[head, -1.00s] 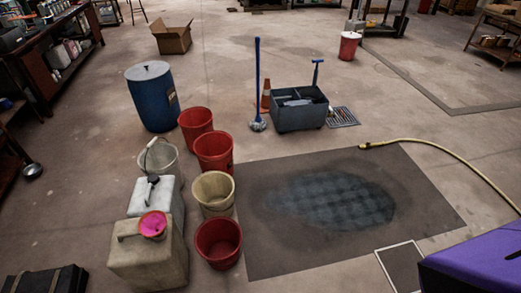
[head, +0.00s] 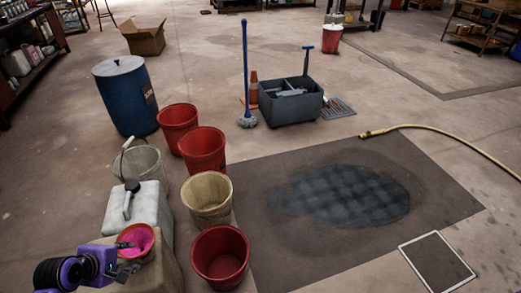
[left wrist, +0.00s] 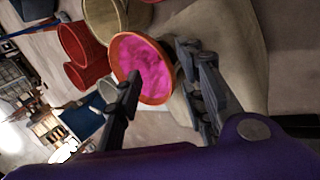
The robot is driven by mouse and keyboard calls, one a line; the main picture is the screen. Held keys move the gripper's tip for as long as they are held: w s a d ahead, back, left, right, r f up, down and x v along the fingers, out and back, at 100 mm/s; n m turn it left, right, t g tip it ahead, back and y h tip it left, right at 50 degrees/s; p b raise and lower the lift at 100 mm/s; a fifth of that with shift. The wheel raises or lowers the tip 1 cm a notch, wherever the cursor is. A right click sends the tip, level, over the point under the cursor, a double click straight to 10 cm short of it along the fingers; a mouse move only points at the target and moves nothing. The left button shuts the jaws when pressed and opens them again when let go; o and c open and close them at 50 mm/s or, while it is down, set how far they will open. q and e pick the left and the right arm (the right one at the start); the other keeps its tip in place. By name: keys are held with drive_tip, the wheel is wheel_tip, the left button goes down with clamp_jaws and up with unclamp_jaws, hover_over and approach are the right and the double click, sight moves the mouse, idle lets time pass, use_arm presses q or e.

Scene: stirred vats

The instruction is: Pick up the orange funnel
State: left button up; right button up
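The orange funnel (head: 147,232) with a bright pink inside sits on top of a beige canister (head: 165,270) at the lower left of the head view. In the left wrist view the funnel (left wrist: 119,45) faces the camera, its orange rim around a pink inside. My left gripper (head: 129,256) is right beside the funnel, its fingers reaching toward it. In the left wrist view the two dark fingers are apart, and the funnel shows between and behind them. One finger overlaps its rim in the picture; contact cannot be told. My right gripper is out of view.
A whitish canister (head: 150,213) stands just behind. Red buckets (head: 220,260) and a cream bucket (head: 208,199) stand close to the right. A blue drum (head: 120,95) is farther back. A dark mat (head: 270,262) and open floor lie to the right.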

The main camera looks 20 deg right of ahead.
sight(133, 255)
use_arm(q)
drive_tip(key=x, duration=0.1)
drive_tip(key=b+x, duration=0.1)
drive_tip(key=x, duration=0.1)
drive_tip(key=a+b+x, duration=0.1)
drive_tip(key=x, duration=0.1)
drive_tip(key=shift+w, duration=0.1)
drive_tip(key=shift+w+d+f, duration=0.1)
drive_tip(key=shift+w+f, duration=0.15)
drive_tip(key=shift+f, duration=0.05)
drive_tip(key=shift+r, duration=0.1)
clamp_jaws()
